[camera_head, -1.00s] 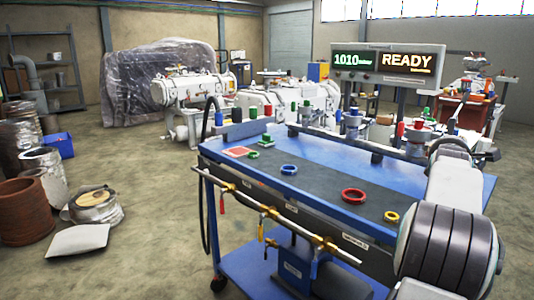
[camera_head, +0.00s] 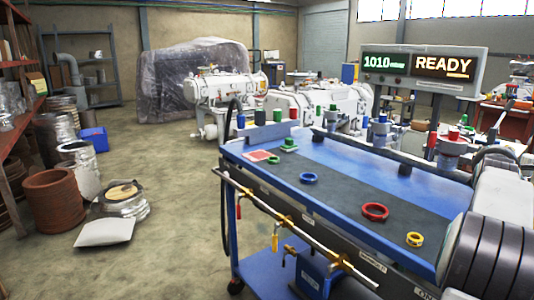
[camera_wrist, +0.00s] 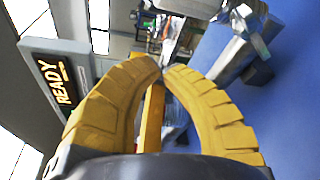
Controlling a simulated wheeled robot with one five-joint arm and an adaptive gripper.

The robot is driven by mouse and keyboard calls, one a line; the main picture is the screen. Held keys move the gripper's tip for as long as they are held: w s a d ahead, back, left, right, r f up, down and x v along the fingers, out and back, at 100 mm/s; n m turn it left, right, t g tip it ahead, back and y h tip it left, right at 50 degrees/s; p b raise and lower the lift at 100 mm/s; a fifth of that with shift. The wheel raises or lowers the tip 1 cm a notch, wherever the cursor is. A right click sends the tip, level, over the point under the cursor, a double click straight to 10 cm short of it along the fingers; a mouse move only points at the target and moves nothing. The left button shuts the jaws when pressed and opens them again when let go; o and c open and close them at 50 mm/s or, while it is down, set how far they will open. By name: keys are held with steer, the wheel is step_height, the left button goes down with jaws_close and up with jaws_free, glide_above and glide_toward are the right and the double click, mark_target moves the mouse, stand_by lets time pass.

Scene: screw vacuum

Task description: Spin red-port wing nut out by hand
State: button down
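A red-capped port (camera_head: 453,135) stands on a metal fitting at the right end of the manifold at the back of the blue bench. Its wing nut is too small to make out. My gripper (camera_wrist: 163,68) shows only in the wrist view. Its two yellow ribbed fingers curve together, with tips almost meeting and no held part visible. Silver metal fittings (camera_wrist: 237,57) lie beyond the fingers, over a blue surface; I cannot tell which port they belong to. The head view shows only dark and pale links of my arm at the lower right.
The blue bench (camera_head: 340,160) carries a red ring (camera_head: 375,212), a yellow ring (camera_head: 414,239), a blue ring (camera_head: 308,177) and a green part (camera_head: 289,145). The display (camera_head: 423,65) reads READY. A brass-fitted pipe (camera_head: 290,228) runs along its front.

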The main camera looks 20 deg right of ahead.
steer(key=shift+s+d, duration=0.1)
steer(key=shift+s, duration=0.2)
stand_by(0.4)
steer(key=c, duration=1.9)
jaws_free()
